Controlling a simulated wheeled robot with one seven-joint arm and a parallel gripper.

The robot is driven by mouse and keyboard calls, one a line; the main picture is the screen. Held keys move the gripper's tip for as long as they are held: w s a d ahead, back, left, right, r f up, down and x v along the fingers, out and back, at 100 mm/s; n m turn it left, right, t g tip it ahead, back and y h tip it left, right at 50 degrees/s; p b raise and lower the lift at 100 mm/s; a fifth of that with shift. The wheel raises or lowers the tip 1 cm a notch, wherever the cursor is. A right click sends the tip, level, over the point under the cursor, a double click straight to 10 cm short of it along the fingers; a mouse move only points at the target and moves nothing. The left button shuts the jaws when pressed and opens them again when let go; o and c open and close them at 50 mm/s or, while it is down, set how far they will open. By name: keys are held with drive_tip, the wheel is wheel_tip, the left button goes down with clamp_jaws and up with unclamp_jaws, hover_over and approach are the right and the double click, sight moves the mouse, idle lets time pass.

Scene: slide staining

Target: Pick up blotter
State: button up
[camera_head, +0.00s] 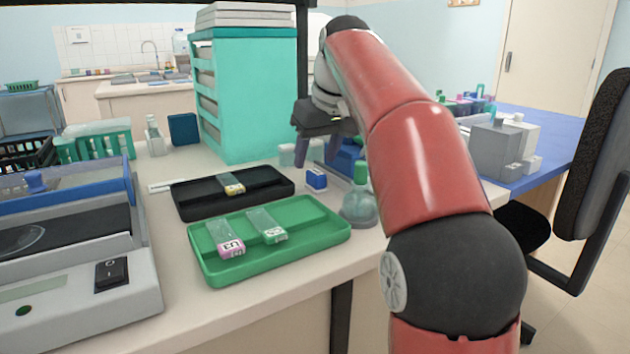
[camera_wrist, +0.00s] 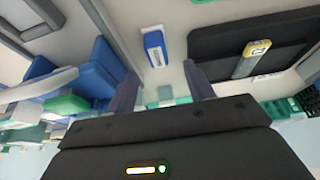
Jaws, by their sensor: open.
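A small blue block with a white label (camera_head: 316,179) stands on the bench, just right of the black tray. It is the likeliest blotter, but I cannot tell for sure. My gripper (camera_head: 318,155) hangs above and behind it, open and empty. In the wrist view the blue block (camera_wrist: 155,48) lies beyond the fingertips, roughly in line with the gap between my fingers (camera_wrist: 162,80). It appears apart from both fingers.
A black tray (camera_head: 200,205) holds a yellow-labelled slide (camera_head: 233,184). A green tray (camera_head: 320,240) holds two slides. A glass bottle with a green cap (camera_head: 360,205) stands close right of the block. A teal cabinet (camera_head: 250,100) rises behind.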

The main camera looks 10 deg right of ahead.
sight(315, 171)
drive_tip(key=f+b, duration=0.1)
drive_tip(key=f, duration=0.3)
drive_tip(key=shift+w, duration=0.2)
drive_tip(key=shift+w+a+f, duration=0.1)
drive_tip(key=shift+w+f, duration=0.1)
drive_tip(key=shift+f, duration=0.15)
drive_tip(key=c, duration=1.1)
drive_tip(key=shift+r, duration=0.15)
wheel_tip(315, 171, up, 8)
drive_tip(key=shift+w+r+p, duration=0.1)
drive_tip(key=shift+r+p, duration=0.15)
drive_tip(key=shift+p, duration=0.25)
drive_tip(key=shift+r, duration=0.65)
